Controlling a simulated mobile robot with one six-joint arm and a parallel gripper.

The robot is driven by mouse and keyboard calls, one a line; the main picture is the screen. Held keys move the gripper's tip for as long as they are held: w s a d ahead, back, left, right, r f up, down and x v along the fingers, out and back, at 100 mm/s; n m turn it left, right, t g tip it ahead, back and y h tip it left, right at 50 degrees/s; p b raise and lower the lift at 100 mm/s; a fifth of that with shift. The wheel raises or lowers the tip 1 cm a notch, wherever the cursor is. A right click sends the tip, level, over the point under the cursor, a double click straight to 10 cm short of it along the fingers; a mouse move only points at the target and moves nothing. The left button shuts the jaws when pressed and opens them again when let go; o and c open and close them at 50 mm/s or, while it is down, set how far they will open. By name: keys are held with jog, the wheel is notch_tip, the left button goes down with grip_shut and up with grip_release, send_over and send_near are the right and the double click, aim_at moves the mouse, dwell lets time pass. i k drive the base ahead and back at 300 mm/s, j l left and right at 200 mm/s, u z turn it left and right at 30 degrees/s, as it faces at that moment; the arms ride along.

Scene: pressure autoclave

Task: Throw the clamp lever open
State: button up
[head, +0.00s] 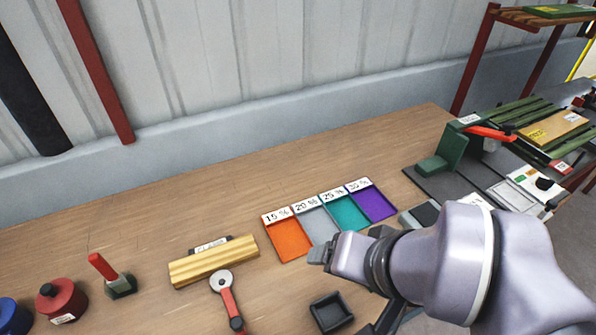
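A lever with a red arm (229,299) and a round grey pivot (221,281) lies in front of a yellow ribbed block (213,262). A small label (210,244) behind the block seems to read "CLAMP". The lever's arm points toward the front edge of the picture and ends in a dark knob (237,324). My arm reaches in from the lower right, and its end (322,254) is to the right of the lever and apart from it. My gripper's fingers cannot be made out clearly, and I see nothing held.
Orange, grey, teal and purple trays (290,241) marked with percentages lie behind my arm. A small dark tray (331,312) is right of the lever. A red-handled switch (107,270) and red pot (62,301) stand left. A green machine (452,152) stands right. The back bench (150,215) is clear.

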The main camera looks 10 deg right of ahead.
aim_at(221, 281)
jog(key=i+j+u, duration=0.1)
jog(key=u, duration=1.05)
jog(key=k+j, duration=0.1)
jog(key=j, duration=0.15)
jog(key=k+j, duration=0.1)
jog(key=j, duration=0.15)
